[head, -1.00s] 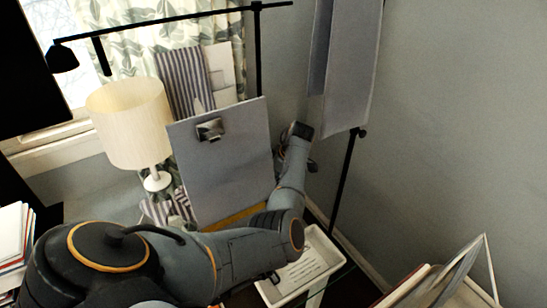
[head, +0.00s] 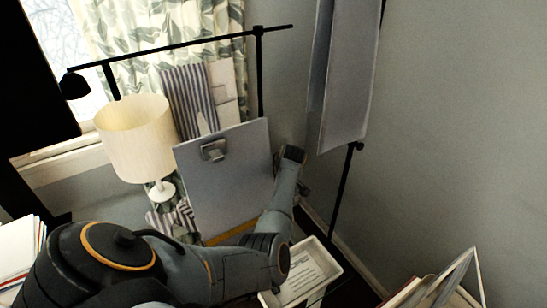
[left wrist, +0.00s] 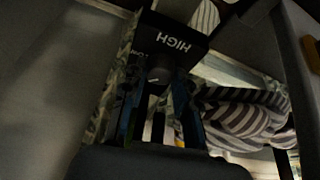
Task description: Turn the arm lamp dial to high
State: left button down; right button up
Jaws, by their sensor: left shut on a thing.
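The black arm lamp (head: 190,46) has a long horizontal arm on an upright pole, with its shade at the left end. Its dial box (left wrist: 180,35) shows in the left wrist view, lettered HIGH and LOW, upside down there. A dark round dial (left wrist: 160,72) sticks out from the box. My left gripper (left wrist: 160,95) is shut on the dial, one finger on each side. In the head view my left arm reaches past the grey clipboard, and its fingertips cannot be made out. My right gripper is in neither view.
A cream table lamp (head: 135,138) and the grey clipboard (head: 225,170) stand close to my left arm. A white tray (head: 325,268) lies below it. A striped cloth (left wrist: 245,115) is beside the fingers. Books (head: 440,285) stand at lower right.

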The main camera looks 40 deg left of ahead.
pick_arm(q)
jog(key=c, duration=1.1)
grip_release()
jog(key=shift+o, duration=0.4)
jog(key=v, duration=1.2)
